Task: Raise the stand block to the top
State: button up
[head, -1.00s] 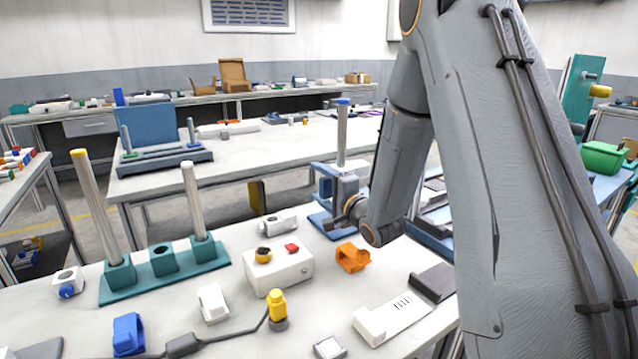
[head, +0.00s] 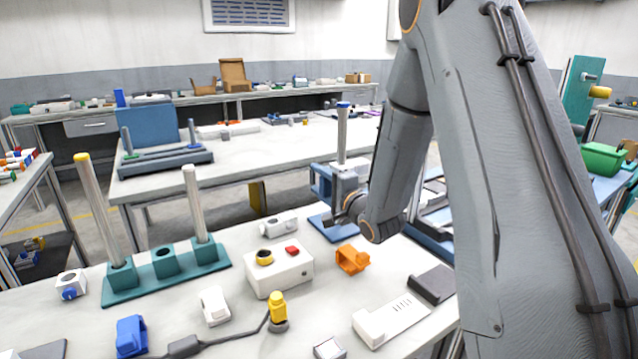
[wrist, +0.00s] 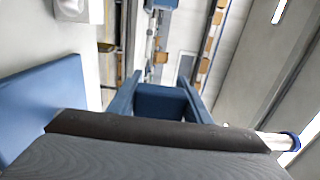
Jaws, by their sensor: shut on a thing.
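The stand has a blue base plate (head: 322,226), an upright metal post (head: 343,130) and a blue cap at the top. The stand block (head: 321,181), with a blue bracket-like part, is on the post, above the plate and well below the cap. My gripper (head: 352,203) is shut on the block from the right; my arm hides part of the grip. In the wrist view the blue bracket part (wrist: 162,103) shows mid-frame. The plate (wrist: 40,105) is at left and the capped post end (wrist: 278,140) at right. The fingertips are not clear there.
A white box with buttons (head: 279,272), an orange bracket (head: 352,260) and a grey block (head: 279,225) lie near the stand. A teal base with posts (head: 166,273) is at left. A white-and-grey part (head: 392,318) lies in front. Space above the block along the post is clear.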

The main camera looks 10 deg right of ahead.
notch_tip(320, 180, up, 10)
jog(key=p, duration=0.6)
jog(key=shift+r, duration=0.25)
jog(key=shift+w, duration=0.1)
jog(key=o, duration=1.3)
jog(key=shift+r, duration=0.1)
jog(key=shift+o, duration=1.1)
jog(key=shift+f, duration=0.25)
